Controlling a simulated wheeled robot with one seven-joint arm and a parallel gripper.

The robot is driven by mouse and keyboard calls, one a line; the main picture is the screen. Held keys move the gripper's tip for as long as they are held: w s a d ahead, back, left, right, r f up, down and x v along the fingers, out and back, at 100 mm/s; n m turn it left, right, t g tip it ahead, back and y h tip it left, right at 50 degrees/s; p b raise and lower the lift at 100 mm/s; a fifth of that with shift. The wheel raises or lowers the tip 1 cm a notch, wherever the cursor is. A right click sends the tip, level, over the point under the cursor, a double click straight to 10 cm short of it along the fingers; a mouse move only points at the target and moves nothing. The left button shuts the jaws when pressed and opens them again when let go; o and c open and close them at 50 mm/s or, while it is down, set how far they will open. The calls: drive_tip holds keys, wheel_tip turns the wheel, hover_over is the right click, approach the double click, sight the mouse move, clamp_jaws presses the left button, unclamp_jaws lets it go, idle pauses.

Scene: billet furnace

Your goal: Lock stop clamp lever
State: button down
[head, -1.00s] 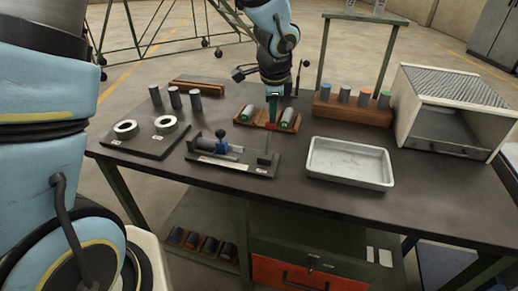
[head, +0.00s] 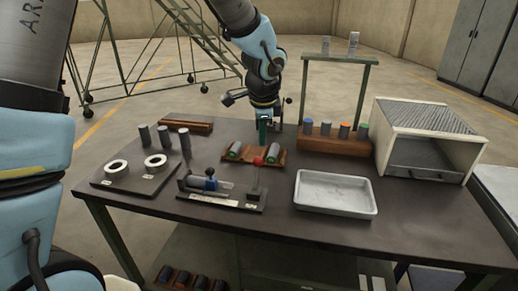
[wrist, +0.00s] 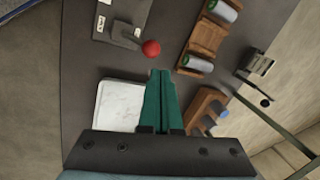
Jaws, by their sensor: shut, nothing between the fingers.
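The stop clamp lever is a dark rod (head: 256,182) topped by a red ball (head: 258,161). It stands roughly upright at the right end of a dark fixture plate (head: 225,203). My gripper (head: 263,145) has green fingers, pressed together and empty. It points down above and behind the ball, apart from it. Whether the lever is locked cannot be told.
A wooden cradle (head: 234,158) with two green-ended cylinders lies close behind the lever. A grey tray (head: 336,210) is to the right. A wooden rack (head: 335,143) of colour-topped cylinders, a post frame and a white furnace box (head: 383,137) stand further right. Rings and posts are at left.

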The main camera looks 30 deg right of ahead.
drive_tip(key=w+d+r+b, duration=0.1)
drive_tip(key=w+d+r, duration=0.1)
drive_tip(key=r, duration=0.4)
drive_tip(key=shift+w+d+r, duration=0.15)
drive_tip(key=shift+w+d, duration=0.1)
drive_tip(key=shift+d, duration=0.3)
drive_tip(key=w+a+f+n+g+y, duration=0.15)
drive_tip(key=a+n, duration=0.35)
drive_tip(key=a, duration=0.7)
drive_tip(key=w+a+f+n+t, duration=0.1)
drive_tip(key=w+a+f+n, duration=0.35)
drive_tip(key=a, duration=0.85)
drive_tip(key=s+a+f+n, duration=0.1)
drive_tip(key=s+a+n, duration=0.4)
drive_tip(key=a, duration=0.3)
drive_tip(key=s+a+n+g, duration=0.1)
drive_tip(key=s+a+n, duration=0.3)
drive_tip(key=a+n, duration=0.3)
drive_tip(key=a, duration=0.2)
drive_tip(key=shift+s+a+f, duration=0.3)
drive_tip(key=shift+s+f, duration=0.1)
drive_tip(key=shift+n, duration=0.25)
